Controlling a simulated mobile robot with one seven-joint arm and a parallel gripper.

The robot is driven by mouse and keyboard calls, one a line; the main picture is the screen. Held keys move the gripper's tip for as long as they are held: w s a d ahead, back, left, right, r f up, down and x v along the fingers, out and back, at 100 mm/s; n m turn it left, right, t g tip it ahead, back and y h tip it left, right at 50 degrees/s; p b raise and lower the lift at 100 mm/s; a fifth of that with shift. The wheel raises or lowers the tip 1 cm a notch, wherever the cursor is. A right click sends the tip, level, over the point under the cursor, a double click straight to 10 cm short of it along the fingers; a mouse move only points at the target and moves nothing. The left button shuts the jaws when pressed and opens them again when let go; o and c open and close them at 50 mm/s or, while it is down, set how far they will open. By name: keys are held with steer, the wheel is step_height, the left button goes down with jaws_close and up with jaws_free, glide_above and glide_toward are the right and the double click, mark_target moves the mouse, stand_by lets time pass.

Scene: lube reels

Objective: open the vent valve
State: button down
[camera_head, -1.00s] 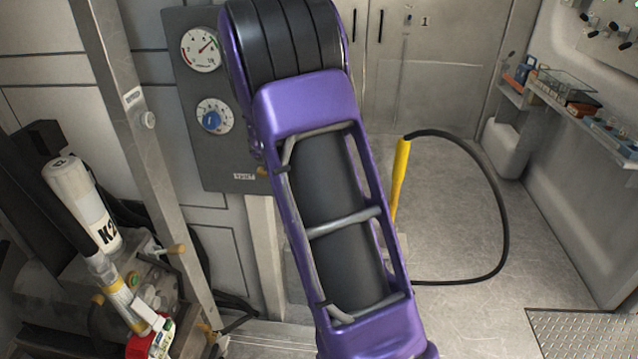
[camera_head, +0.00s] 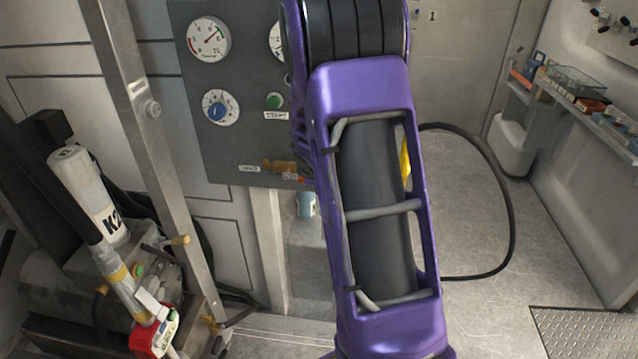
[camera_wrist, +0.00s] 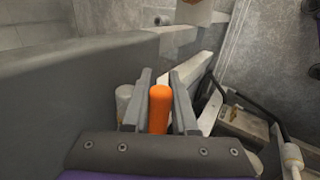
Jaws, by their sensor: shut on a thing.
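The vent valve appears to be the small brass fitting (camera_head: 280,166) at the lower edge of the dark panel, beside a small label too small to read surely. A bit of orange-red shows just under it. In the wrist view an orange handle (camera_wrist: 159,108) stands between the two grey fingers of my gripper (camera_wrist: 159,96), which is shut on it. In the head view my purple arm hides the gripper and part of the panel. The handle's joint to the valve body cannot be made out.
A metal post (camera_head: 150,130) and a white K2 cylinder (camera_head: 90,195) stand left. A black hose (camera_head: 512,205) loops at right.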

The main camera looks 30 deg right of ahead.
steer(key=shift+a+f, duration=0.1)
steer(key=c, duration=0.7)
jaws_free()
steer(key=p+v, duration=0.4)
steer(key=v, duration=1.3)
steer(key=shift+r, duration=0.25)
